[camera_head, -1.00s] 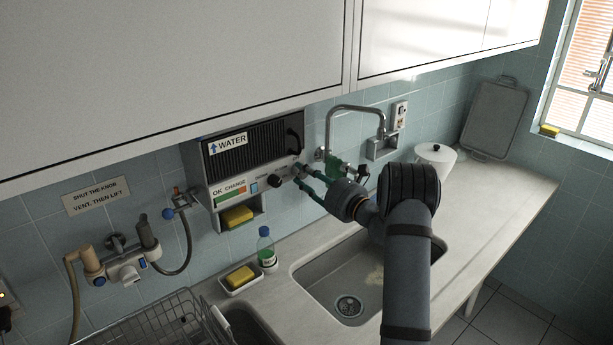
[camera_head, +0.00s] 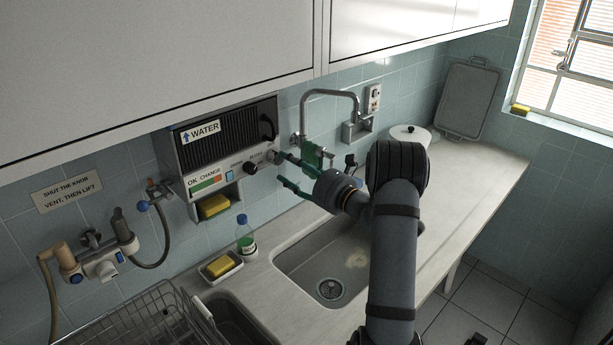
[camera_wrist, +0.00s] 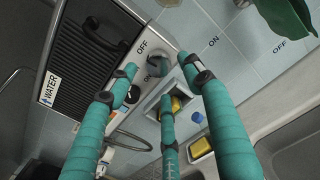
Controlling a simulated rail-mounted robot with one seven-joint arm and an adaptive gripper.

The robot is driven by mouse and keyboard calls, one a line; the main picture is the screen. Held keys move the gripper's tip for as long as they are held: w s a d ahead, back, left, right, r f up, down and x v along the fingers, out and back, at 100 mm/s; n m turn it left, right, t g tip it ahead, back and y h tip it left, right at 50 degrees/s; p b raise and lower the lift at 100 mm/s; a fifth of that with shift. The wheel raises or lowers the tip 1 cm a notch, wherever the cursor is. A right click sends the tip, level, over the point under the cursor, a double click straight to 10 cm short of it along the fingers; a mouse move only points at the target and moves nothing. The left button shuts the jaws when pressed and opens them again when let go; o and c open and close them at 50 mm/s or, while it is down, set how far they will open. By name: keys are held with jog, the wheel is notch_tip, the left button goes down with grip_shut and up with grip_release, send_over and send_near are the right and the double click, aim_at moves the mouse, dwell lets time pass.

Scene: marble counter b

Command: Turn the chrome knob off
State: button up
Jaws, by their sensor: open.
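The chrome knob (camera_wrist: 158,65) is on the water unit's lower front, between the labels OFF and ON in the wrist view. Its pointer direction is too unclear to read. It also shows as a small grey shape in the head view (camera_head: 272,157). My gripper (camera_wrist: 158,80) has three teal-wrapped fingers, spread open around the knob's area with nothing held. In the head view my gripper (camera_head: 283,168) is at the right end of the unit's front, close to the knob. I cannot tell whether any finger touches it.
A black knob (camera_head: 250,168) is left of the chrome one. The water unit (camera_head: 228,140) hangs below white cupboards (camera_head: 160,70). A tap (camera_head: 330,95) stands close on the right. A bottle (camera_head: 245,236) and sponge dish (camera_head: 220,268) are by the sink (camera_head: 300,265).

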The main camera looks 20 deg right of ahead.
aim_at(279, 158)
jog(key=v, duration=0.8)
jog(key=shift+n+h, duration=0.3)
jog(key=shift+n, duration=0.1)
jog(key=p+x, duration=0.2)
jog(key=x, duration=0.1)
jog(key=p+x, duration=0.1)
jog(key=x, duration=0.3)
jog(key=r+p+x, duration=0.1)
jog(key=p+x, duration=0.1)
jog(key=x, duration=0.2)
jog(key=shift+a+r+p, duration=0.1)
jog(key=shift+a+p, duration=0.2)
jog(key=shift+w+a, duration=0.2)
jog(key=shift+w, duration=0.25)
jog(key=shift+c, duration=1.2)
